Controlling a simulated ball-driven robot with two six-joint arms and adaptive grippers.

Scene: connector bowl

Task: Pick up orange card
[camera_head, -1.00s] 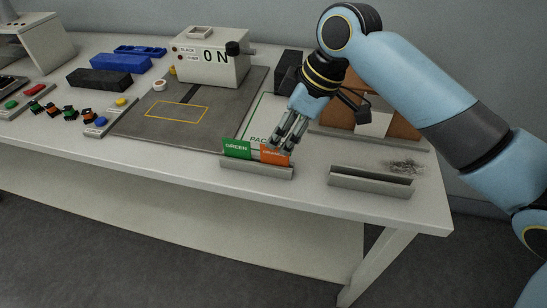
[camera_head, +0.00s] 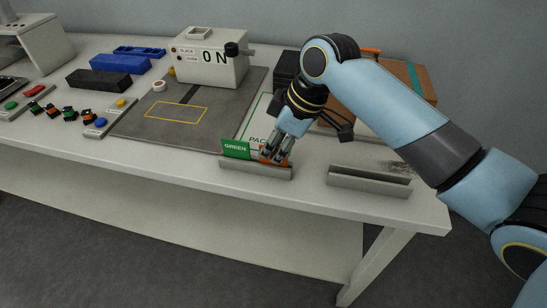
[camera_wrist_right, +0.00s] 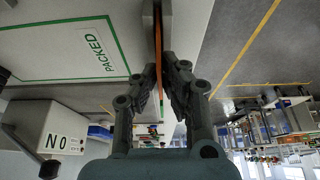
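The orange card (camera_head: 287,159) stands in the grey card holder (camera_head: 256,170) at the table's front edge, to the right of the green card (camera_head: 235,149). My right gripper (camera_head: 274,158) is down at the orange card, its fingers hiding much of it and its lettering. In the right wrist view the orange card (camera_wrist_right: 159,42) shows edge-on as a thin strip. The fingertips of the right gripper (camera_wrist_right: 160,68) lie close on either side of it; whether both press on it is unclear. My left gripper is not in view.
A second grey holder (camera_head: 368,183) stands to the right and looks empty. Behind are the PACKED area (camera_wrist_right: 60,40), a dark grey mat (camera_head: 150,130), a white ON box (camera_head: 208,60) and a brown box (camera_head: 400,85). Front table space is clear on the left.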

